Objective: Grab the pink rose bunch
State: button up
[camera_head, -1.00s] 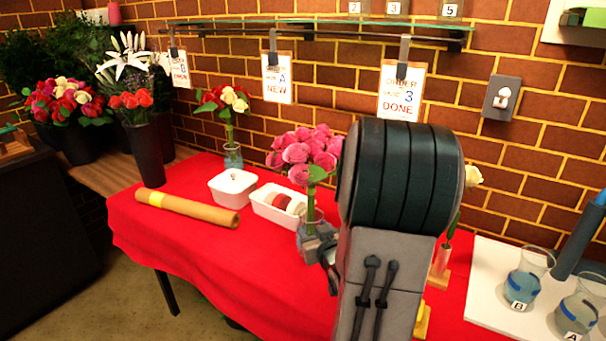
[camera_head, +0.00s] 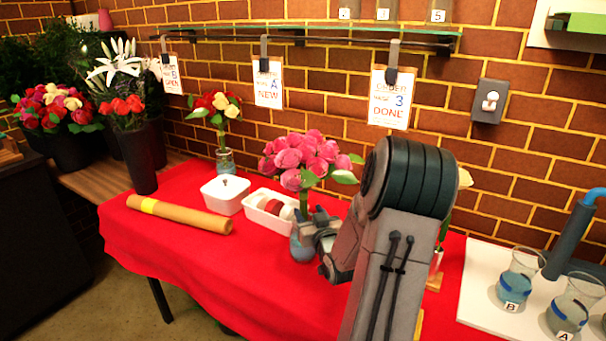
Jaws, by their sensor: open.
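The pink rose bunch (camera_head: 303,158) stands upright on the red-covered table, with green leaves and stems below the blooms. Its stems go down toward a bluish glass vase (camera_head: 302,246), partly hidden by my gripper. My gripper (camera_head: 312,222) is at the stems, just under the blooms, with its jaws open. I cannot tell whether the stems lie between the fingers or whether the fingers touch them.
A brown paper roll (camera_head: 178,213) lies farther left. A small red-and-cream bouquet (camera_head: 217,107) stands behind. Beakers (camera_head: 521,280) stand on a white board at right.

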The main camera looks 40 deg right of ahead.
aim_at(305, 206)
jog(key=shift+p+x, duration=0.4)
jog(key=shift+x, duration=1.95)
jog(key=shift+a, duration=0.1)
grip_shut()
